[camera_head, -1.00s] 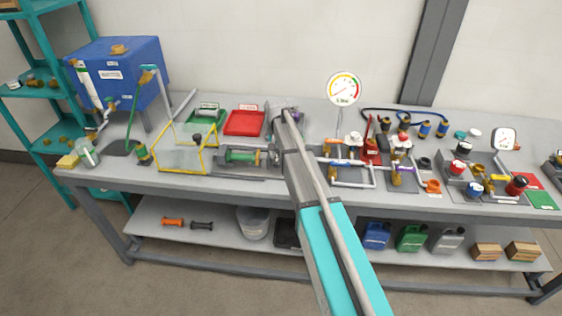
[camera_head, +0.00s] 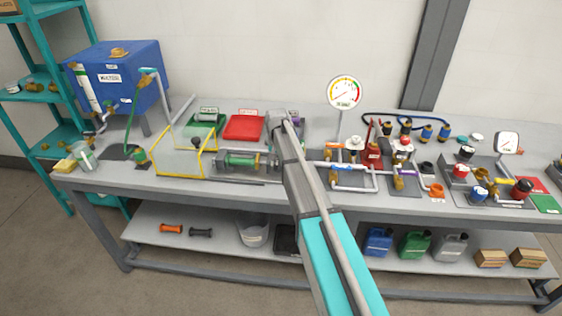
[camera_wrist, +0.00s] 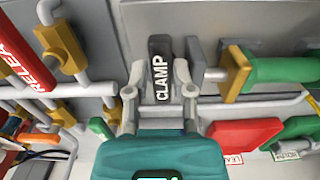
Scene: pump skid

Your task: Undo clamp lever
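The clamp lever (camera_wrist: 160,68) is a black bar with white CLAMP lettering, in the upper middle of the wrist view, and stands between my two grey fingers. My gripper (camera_wrist: 160,82) has one finger on each side of the lever, with the fingers apart. I cannot tell whether either finger touches it. In the head view my own arm covers the gripper and the lever. The green-bodied pump unit (camera_head: 242,161) lies just left of the arm on the bench; its green part (camera_wrist: 282,70) shows at right in the wrist view.
A red tray (camera_head: 243,128) lies behind the pump unit. A yellow-framed clear guard (camera_head: 181,156) stands left of it. Right of the arm are pipes (camera_head: 352,188) and valves. A red RELEASE-type label (camera_wrist: 32,65) is close at left in the wrist view. A dial gauge (camera_head: 345,91) stands behind.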

